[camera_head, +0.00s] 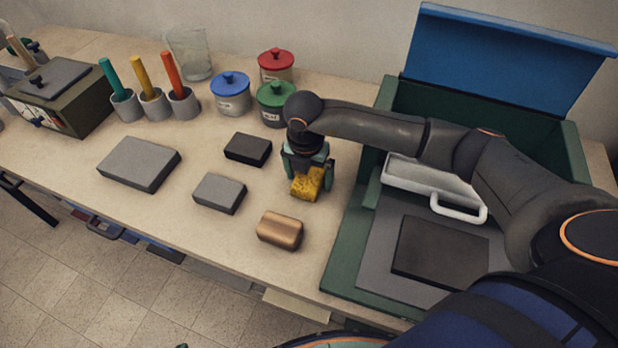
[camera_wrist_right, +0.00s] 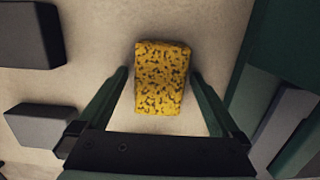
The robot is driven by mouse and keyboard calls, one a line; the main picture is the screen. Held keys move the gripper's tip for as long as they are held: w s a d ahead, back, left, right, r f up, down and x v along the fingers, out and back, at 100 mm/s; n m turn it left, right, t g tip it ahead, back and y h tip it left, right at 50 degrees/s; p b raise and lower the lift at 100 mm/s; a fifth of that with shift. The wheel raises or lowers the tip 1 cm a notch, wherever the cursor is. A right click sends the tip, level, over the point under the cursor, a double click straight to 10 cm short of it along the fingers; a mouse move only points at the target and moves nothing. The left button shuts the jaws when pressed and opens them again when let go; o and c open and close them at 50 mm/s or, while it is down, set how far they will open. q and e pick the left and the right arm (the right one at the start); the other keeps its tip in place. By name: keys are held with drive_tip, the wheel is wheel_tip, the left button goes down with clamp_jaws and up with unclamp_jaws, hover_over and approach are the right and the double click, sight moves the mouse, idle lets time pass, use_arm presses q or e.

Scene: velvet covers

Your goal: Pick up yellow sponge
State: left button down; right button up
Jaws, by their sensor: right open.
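The yellow sponge (camera_head: 305,188), a speckled block with dark pores, lies on the beige table, left of the green case. My right gripper (camera_head: 307,175) is above it, pointing down, and hides its far part in the head view. In the right wrist view the whole top of the sponge (camera_wrist_right: 162,78) shows between the two green fingers of my right gripper (camera_wrist_right: 160,73). The fingers are open, with a gap on each side of the sponge. My left gripper is not in view.
A copper block (camera_head: 280,230), a grey block (camera_head: 219,193) and a black block (camera_head: 248,149) lie nearby. Lidded jars, including a green-lidded one (camera_head: 276,103), stand behind. The green case (camera_head: 346,250) with a raised blue lid (camera_head: 505,65) stands at right.

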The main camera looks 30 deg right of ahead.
drive_tip(key=c, duration=1.3)
